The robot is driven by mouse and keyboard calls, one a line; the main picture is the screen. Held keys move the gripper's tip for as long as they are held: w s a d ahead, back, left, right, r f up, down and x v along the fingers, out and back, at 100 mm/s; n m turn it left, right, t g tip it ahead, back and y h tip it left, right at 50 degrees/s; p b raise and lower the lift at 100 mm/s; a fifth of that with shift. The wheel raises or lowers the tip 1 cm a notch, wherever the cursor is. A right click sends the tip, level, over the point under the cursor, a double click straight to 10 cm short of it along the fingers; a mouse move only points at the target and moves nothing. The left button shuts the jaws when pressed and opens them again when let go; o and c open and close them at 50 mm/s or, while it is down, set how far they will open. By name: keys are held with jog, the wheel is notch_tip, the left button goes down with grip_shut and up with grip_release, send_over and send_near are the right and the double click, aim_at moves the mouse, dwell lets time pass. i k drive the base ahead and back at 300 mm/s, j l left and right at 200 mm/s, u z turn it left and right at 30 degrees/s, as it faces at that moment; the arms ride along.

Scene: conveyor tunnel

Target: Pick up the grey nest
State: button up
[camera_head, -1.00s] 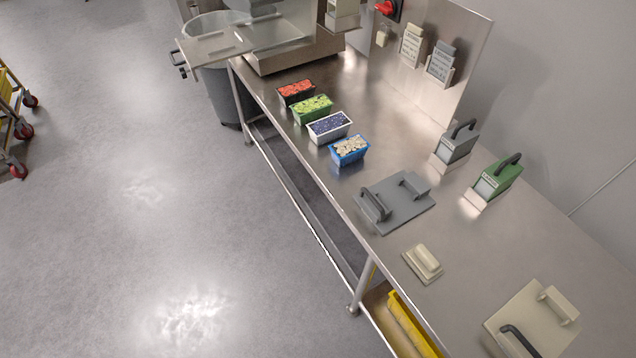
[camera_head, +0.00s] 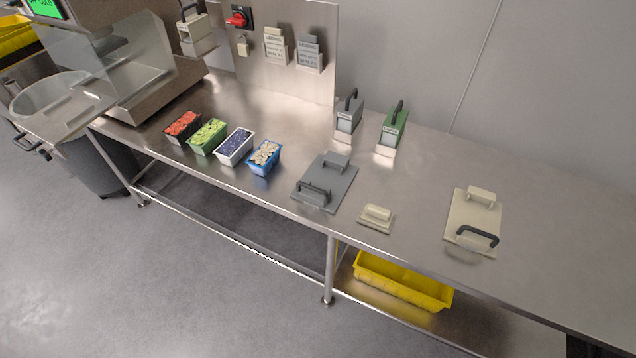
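A grey flat plate (camera_head: 327,188) lies on the steel bench, with a dark arched handle at its front end and a raised grey block at its back end; it looks like the grey nest. A second grey thing, an upright grey block (camera_head: 347,118) with a dark handle on top, stands behind it, so I cannot be sure from looks alone which is called the nest. A similar cream plate (camera_head: 467,212) with a dark handle lies further right. My gripper is not in view.
Red, green, white and blue filled tubs (camera_head: 263,158) stand in a row left of the grey plate. A small cream block (camera_head: 376,217) lies to its right. A green handled block (camera_head: 392,130) stands behind. A yellow bin (camera_head: 402,283) sits on the lower shelf. The front floor is clear.

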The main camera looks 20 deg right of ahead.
aim_at(325, 185)
jog(key=i+j+z, duration=0.3)
jog(key=j+z, duration=0.15)
jog(key=j, duration=1.35)
jog(key=j+z, duration=0.45)
jog(key=j, duration=1.35)
jog(key=i, duration=0.05)
